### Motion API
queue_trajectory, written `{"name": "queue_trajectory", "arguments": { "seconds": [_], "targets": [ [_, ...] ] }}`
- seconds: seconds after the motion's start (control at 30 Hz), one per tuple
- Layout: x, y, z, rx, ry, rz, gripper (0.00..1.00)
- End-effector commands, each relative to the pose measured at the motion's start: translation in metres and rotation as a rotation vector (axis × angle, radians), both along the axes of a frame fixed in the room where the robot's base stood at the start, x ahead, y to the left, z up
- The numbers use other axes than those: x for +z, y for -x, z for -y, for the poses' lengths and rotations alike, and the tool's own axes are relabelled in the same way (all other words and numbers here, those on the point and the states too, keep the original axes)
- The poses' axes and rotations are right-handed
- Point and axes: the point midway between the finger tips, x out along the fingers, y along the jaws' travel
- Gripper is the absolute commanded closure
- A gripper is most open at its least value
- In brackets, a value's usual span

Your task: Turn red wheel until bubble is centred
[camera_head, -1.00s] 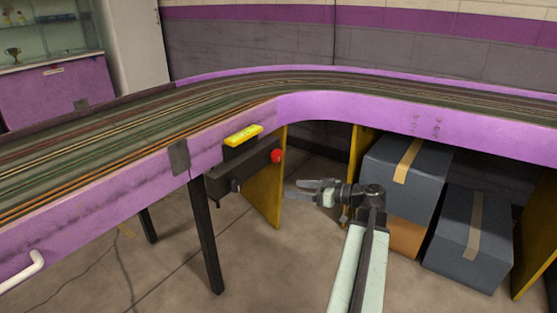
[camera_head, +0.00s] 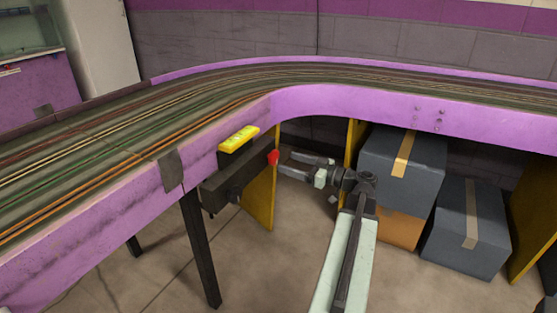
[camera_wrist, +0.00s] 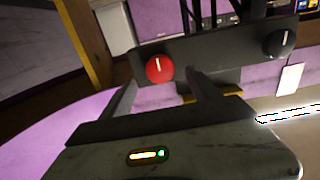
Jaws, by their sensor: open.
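The red wheel (camera_head: 273,157) sits on the right end of a dark bar under the purple track edge. In the wrist view the red wheel (camera_wrist: 159,69) shows a white mark and lies between the two fingers as seen. My gripper (camera_head: 287,162) is open and empty just right of the wheel, with its fingers pointing at it. In the wrist view my gripper (camera_wrist: 163,82) has its fingers apart; whether they touch the wheel I cannot tell. A yellow level (camera_head: 238,138) sits above the bar; its bubble is too small to make out.
A black knob (camera_wrist: 279,43) is on the same bar, away from the wheel. A yellow support panel (camera_head: 260,195) stands behind the bar. Dark boxes (camera_head: 402,165) are stacked at the right under the track. A black table leg (camera_head: 200,250) stands at left.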

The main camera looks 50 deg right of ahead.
Motion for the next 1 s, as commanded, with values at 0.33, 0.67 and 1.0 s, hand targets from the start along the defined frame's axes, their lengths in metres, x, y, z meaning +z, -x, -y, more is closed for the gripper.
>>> {"name": "queue_trajectory", "arguments": {
  "seconds": [0.33,0.67,1.0],
  "targets": [
    [0.000,-0.046,-0.011,0.001,0.000,0.000,0.29],
    [0.000,-0.047,-0.012,0.000,-0.001,0.000,0.52],
    [0.000,-0.047,-0.011,0.000,-0.010,-0.004,0.92]
  ]
}}
